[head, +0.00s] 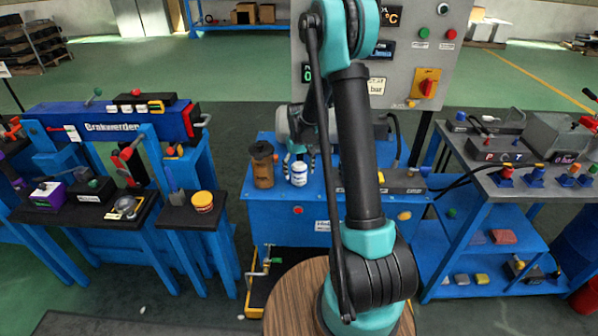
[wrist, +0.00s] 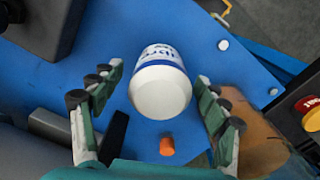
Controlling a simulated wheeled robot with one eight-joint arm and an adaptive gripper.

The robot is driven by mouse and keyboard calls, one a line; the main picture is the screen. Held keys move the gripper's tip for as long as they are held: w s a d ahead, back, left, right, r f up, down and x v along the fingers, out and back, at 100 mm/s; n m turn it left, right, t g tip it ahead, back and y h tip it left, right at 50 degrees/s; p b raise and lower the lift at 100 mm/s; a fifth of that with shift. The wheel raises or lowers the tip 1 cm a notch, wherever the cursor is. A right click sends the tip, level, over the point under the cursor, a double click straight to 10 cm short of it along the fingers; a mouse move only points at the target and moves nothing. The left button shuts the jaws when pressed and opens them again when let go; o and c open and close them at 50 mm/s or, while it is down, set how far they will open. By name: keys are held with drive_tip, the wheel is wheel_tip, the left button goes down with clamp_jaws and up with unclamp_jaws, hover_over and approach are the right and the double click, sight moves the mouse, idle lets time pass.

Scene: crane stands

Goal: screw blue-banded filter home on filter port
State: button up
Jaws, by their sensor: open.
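The blue-banded filter (head: 299,174) is a white canister with a blue band and lettering. In the head view it is on the blue stand (head: 281,209). In the wrist view the filter (wrist: 160,92) shows its plain white end toward the camera, between the two fingers. My gripper (wrist: 159,78) is open around it, with a visible gap on each side. In the head view my gripper is just behind and above the filter, partly hidden by my arm. I cannot make out the filter port, nor whether the filter sits on it.
A brown canister with a dark cap (head: 262,168) stands close left of the filter; it also shows in the wrist view (wrist: 262,146). A small orange cylinder (wrist: 167,146) is near the filter. A grey control panel (head: 420,60) rises behind the stand. Side benches hold tools.

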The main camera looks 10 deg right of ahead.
sight(299, 165)
drive_tip(key=shift+r, duration=0.1)
drive_tip(key=shift+r, duration=2.4)
wheel_tip(299, 165, up, 12)
drive_tip(key=s+d+f+t, duration=0.1)
drive_tip(key=s+f, duration=0.1)
drive_tip(key=s, duration=0.7)
drive_tip(key=s+d+f+m+t, duration=0.1)
drive_tip(key=s+f, duration=0.2)
drive_tip(key=s, duration=0.7)
drive_tip(key=s+d+f+m+t, duration=0.1)
drive_tip(key=s+d+f+t, duration=0.1)
drive_tip(key=s, duration=0.8)
drive_tip(key=shift+f, duration=0.15)
